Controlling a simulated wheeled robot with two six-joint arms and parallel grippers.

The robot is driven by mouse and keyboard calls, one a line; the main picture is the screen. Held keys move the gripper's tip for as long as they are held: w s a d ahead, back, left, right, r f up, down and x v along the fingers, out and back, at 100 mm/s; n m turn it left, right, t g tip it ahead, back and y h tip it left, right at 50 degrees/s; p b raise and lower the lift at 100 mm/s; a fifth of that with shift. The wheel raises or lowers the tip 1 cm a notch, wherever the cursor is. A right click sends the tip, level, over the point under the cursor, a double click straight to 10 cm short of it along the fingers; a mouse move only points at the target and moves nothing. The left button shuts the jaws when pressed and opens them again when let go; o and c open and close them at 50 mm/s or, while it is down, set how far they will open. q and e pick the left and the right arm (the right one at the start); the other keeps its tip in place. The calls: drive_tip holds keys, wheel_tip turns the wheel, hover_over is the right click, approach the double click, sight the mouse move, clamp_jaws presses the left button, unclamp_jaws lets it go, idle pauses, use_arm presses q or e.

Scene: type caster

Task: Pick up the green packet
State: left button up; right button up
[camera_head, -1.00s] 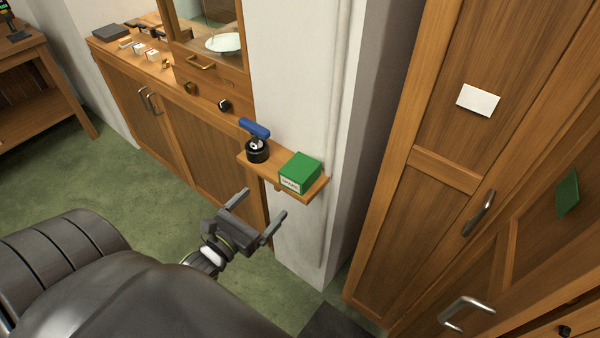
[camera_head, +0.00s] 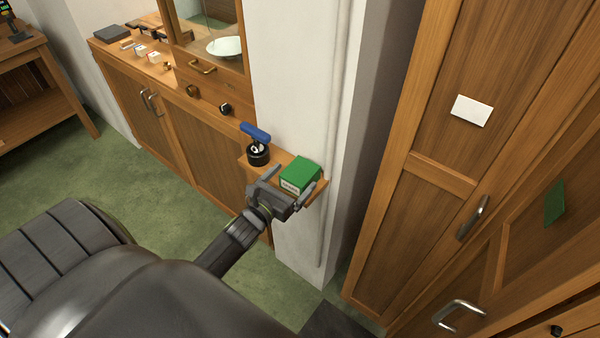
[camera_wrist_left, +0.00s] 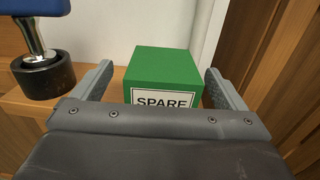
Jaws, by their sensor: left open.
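The green packet (camera_head: 301,174) is a box with a white label, sitting on a small wooden shelf (camera_head: 252,169) fixed to the white wall post. In the left wrist view the packet (camera_wrist_left: 165,70) stands between my open fingers, and its label reads "SPARE". My left gripper (camera_head: 290,180) is open at the near side of the packet, with a finger towards each side. In the left wrist view the left gripper (camera_wrist_left: 160,85) has a gap between each finger and the packet. The packet's lower part is hidden by the gripper. My right gripper is not in view.
A black round object with a blue handle (camera_head: 255,134) stands on the shelf just left of the packet. A wooden cabinet (camera_head: 215,140) is behind on the left, and tall wooden doors (camera_head: 440,110) rise on the right. Green floor (camera_head: 140,190) is clear at left.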

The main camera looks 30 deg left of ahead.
sight(301, 170)
use_arm(q)
drive_tip(key=shift+w+d+r+p, duration=0.15)
drive_tip(key=shift+w+p, duration=0.5)
drive_tip(key=shift+w, duration=1.3)
drive_tip(key=c, duration=1.8)
drive_tip(key=shift+w+r, duration=0.1)
drive_tip(key=shift+r, duration=0.05)
drive_tip(key=shift+c, duration=1.1)
drive_tip(key=shift+r, duration=0.1)
